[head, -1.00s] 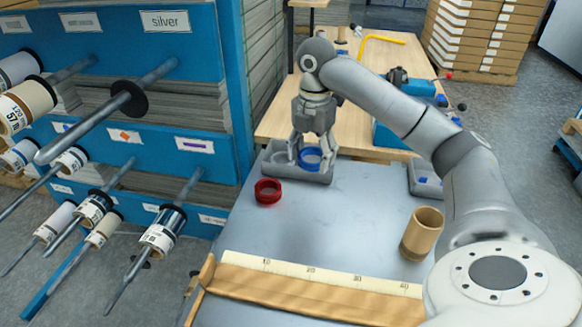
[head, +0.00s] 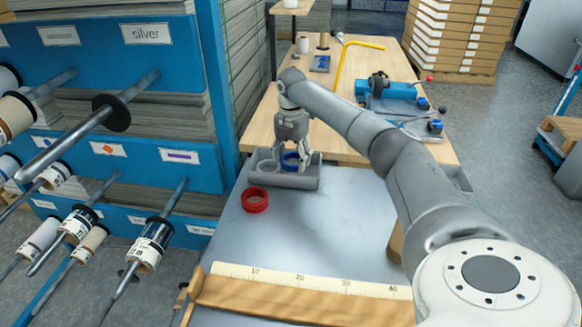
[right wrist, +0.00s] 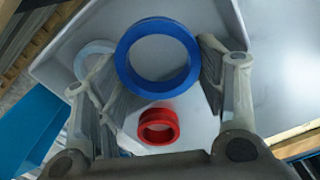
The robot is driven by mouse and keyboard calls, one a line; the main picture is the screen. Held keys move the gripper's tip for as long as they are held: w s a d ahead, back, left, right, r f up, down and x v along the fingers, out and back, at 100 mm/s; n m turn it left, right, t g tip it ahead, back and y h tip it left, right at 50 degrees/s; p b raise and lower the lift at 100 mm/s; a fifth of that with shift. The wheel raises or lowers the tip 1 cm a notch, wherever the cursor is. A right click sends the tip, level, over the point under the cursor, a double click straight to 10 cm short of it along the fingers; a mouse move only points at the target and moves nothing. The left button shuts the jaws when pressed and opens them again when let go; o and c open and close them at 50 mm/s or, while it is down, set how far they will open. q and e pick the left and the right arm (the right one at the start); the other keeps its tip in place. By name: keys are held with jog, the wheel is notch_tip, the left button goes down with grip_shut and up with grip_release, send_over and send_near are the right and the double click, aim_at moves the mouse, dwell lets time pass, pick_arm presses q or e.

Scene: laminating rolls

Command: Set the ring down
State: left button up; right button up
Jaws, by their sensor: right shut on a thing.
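A blue ring (head: 290,163) is between the fingers of my right gripper (head: 292,162), which is shut on it. In the right wrist view the blue ring (right wrist: 158,96) sits upper middle, with a finger on each side. The gripper points down over a grey tray (head: 285,183) at the far end of the grey table. I cannot tell whether the ring touches the tray floor. A pale grey ring (head: 259,168) lies in the tray's left part; it shows partly behind a finger in the right wrist view (right wrist: 95,46). My left gripper is not in view.
A red ring (head: 255,208) lies on the grey table just in front of the tray. A ruler strip (head: 300,281) runs along the near edge. A blue rack with rolls on rods (head: 110,175) stands left. A wooden table (head: 345,140) with blue devices lies behind.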

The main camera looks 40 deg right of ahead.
aim_at(292, 169)
jog(key=shift+w+d+f, duration=0.3)
jog(key=shift+w+f, duration=0.15)
jog(key=shift+f, duration=0.55)
notch_tip(292, 169, down, 2)
jog(key=shift+s+f, duration=0.1)
jog(key=shift+c, duration=1)
jog(key=shift+s+f, duration=0.1)
jog(key=shift+s, duration=0.05)
jog(key=shift+c, duration=0.7)
jog(key=o, duration=1.1)
jog(key=shift+f, duration=0.15)
jog(key=o, duration=0.4)
jog(key=shift+f, duration=0.1)
